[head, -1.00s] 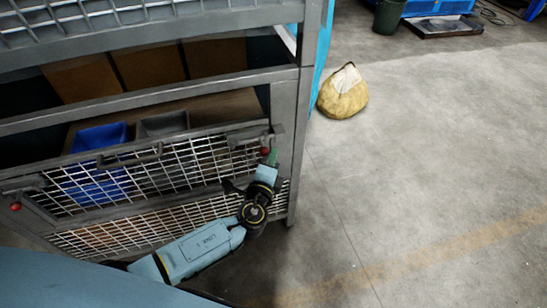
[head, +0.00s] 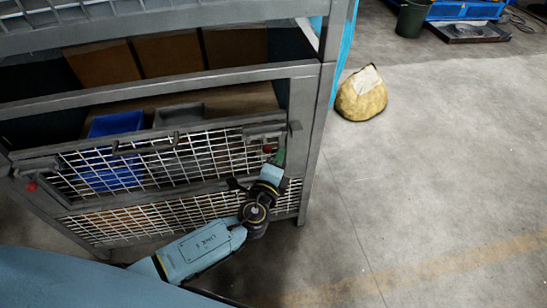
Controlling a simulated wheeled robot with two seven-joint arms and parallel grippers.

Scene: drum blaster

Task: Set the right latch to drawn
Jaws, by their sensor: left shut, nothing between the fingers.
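The right latch (head: 264,132) is a grey bolt fitting at the upper right corner of a wire-mesh gate (head: 150,168). Its red knob (head: 267,149) hangs just below the fitting, left of the gate's right end. My left gripper (head: 279,157) has green fingertips, shut and empty. They are immediately right of the red knob; I cannot tell whether they touch it. The wrist hides part of the mesh below. The left latch has a red knob (head: 31,186) at the gate's far left. My right gripper is not in view.
The gate belongs to a grey metal rack (head: 308,150) holding a blue bin (head: 117,122), a grey bin (head: 178,114) and brown boxes (head: 165,55). A yellow sack (head: 361,98) lies on the floor to the right. The floor right of the rack is mostly clear.

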